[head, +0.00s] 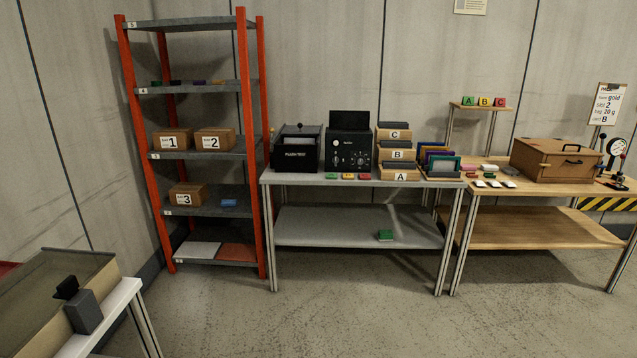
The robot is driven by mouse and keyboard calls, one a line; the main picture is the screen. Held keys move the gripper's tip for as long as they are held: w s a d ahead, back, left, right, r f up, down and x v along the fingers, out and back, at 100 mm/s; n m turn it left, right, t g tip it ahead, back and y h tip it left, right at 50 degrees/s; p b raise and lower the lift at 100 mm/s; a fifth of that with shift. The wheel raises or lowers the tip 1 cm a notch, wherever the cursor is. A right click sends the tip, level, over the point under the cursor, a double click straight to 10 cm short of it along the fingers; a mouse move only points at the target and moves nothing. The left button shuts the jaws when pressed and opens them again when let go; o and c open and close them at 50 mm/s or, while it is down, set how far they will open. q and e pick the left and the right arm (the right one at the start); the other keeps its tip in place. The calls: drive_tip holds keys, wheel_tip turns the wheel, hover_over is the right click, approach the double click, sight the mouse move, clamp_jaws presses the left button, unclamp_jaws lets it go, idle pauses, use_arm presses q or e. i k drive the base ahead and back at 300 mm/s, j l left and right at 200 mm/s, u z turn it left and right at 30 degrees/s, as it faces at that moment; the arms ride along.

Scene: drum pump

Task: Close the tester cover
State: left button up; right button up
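A black box tester (297,155) with lettering that seems to read "FLASH TEST" stands at the left end of the grey table. A greyish cover or frame (302,130) with a small dark knob shows at its top; I cannot tell from here how far open it is. Beside it on the right stands a black unit (348,153) with dials, with a dark panel (349,122) upright behind its top. Neither of my grippers shows in the head view.
The grey table (330,181) also holds small coloured blocks (347,176) and lettered boxes (397,155). A red-post shelf (246,100) stands left, a wooden table (560,190) right. A glass-topped case (50,285) is at the lower left. The floor in front is clear.

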sight(301, 125)
drive_tip(key=i+u, duration=0.35)
drive_tip(key=i, duration=1.9)
drive_tip(key=i+j+z, duration=0.1)
drive_tip(key=i, duration=0.5)
drive_tip(key=i+j+z, duration=0.1)
drive_tip(key=i, duration=0.5)
drive_tip(key=i+j+z, duration=0.1)
drive_tip(key=i, duration=0.45)
drive_tip(key=j+z, duration=0.25)
drive_tip(key=j, duration=0.2)
drive_tip(key=j+z, duration=0.25)
drive_tip(key=j, duration=0.2)
